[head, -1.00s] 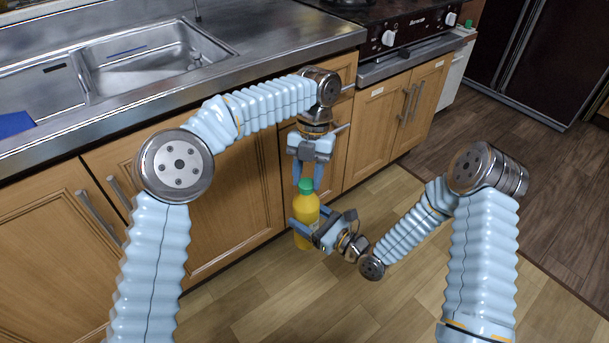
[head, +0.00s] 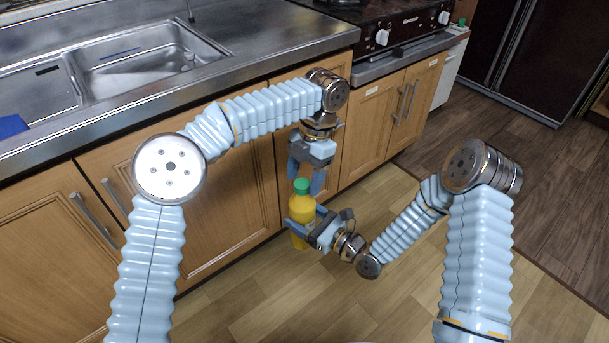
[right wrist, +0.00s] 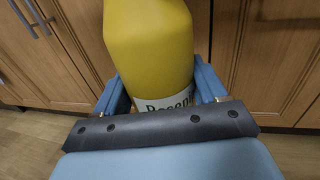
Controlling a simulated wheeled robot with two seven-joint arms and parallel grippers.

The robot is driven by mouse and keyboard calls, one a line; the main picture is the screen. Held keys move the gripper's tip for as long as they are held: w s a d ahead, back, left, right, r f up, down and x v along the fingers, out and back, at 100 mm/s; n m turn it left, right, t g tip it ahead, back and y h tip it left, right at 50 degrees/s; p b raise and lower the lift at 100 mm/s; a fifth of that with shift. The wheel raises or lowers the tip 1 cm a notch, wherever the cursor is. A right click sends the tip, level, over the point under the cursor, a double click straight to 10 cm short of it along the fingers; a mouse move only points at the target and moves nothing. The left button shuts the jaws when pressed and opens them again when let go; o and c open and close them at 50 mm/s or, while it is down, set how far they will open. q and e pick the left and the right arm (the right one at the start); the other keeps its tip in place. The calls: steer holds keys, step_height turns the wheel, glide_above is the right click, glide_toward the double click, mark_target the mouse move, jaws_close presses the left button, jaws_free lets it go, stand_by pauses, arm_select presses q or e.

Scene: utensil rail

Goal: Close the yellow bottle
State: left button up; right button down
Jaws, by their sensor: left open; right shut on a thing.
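The yellow bottle (head: 302,207) is held upright in the air in front of the wooden cabinets, with a green cap (head: 302,186) on its top. My right gripper (head: 303,222) is shut on the bottle's body from the right. In the right wrist view the yellow bottle (right wrist: 150,45) stands between the two blue fingers, with part of a white label showing; its cap is out of that view. My left gripper (head: 305,180) points down from above, its blue fingers open at the height of the cap. I cannot tell whether the fingers touch the cap.
A steel counter (head: 270,45) with a sink (head: 145,65) runs along the back left. A stove with an oven (head: 400,40) is at the back right. Cabinet doors (head: 225,200) with handles stand close behind the grippers. The wooden floor (head: 400,290) is clear.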

arm_select(q)
steer(key=shift+r, duration=2.25)
steer(key=shift+c, duration=0.3)
